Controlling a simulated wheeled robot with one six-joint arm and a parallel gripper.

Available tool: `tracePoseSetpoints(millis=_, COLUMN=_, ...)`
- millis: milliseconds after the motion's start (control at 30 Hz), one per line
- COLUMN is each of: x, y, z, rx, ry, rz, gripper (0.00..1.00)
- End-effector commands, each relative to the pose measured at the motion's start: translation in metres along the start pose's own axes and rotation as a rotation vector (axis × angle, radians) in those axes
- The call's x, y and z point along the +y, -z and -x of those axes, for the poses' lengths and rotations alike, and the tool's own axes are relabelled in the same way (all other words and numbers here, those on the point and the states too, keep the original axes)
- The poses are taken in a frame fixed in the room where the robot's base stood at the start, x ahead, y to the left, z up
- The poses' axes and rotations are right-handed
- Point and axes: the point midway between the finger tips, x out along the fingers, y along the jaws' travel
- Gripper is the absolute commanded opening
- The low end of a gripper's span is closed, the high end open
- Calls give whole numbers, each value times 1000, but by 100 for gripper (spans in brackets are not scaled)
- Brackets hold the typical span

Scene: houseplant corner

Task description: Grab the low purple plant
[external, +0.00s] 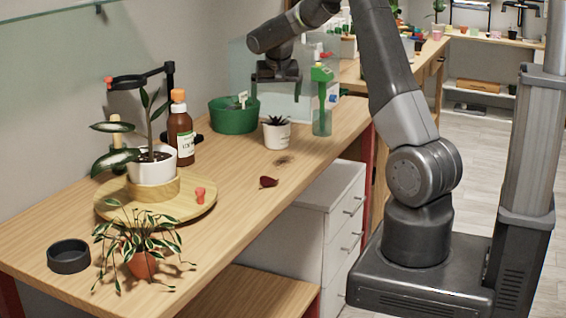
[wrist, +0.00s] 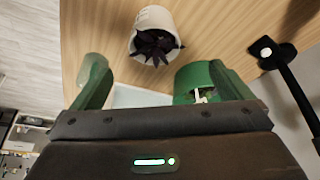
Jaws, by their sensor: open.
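The low purple plant (external: 277,120) has dark pointed leaves and stands upright in a small white pot (external: 277,137) on the wooden bench. In the wrist view, its purple leaves (wrist: 154,47) and white pot (wrist: 155,17) are at the top centre, beyond the fingertips. My gripper (external: 277,90) is above the plant in the external view, apart from it and pointing down. In the wrist view my gripper (wrist: 157,68) has its two green fingers spread wide, with nothing held between them.
A green pot (external: 233,117) stands left of the plant and a green-capped clear bottle (external: 322,110) right of it. A brown bottle (external: 180,135), a leafy plant on a round wooden tray (external: 200,208) and a dark red leaf (external: 268,182) are nearer the camera.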

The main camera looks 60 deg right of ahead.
Motion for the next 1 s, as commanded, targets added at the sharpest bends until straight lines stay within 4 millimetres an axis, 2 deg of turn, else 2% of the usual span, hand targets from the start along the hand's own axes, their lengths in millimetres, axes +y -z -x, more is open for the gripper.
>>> tracePoseSetpoints(millis=400, x=1, y=0, z=-69, rx=-2, ry=-1, rz=-2, gripper=98)
tracePoseSetpoints(millis=733, x=4, y=1, z=-91, rx=-3, ry=-2, rz=-2, gripper=98)
tracePoseSetpoints(millis=1000, x=9, y=1, z=-125, rx=-3, ry=-1, rz=-1, gripper=98)
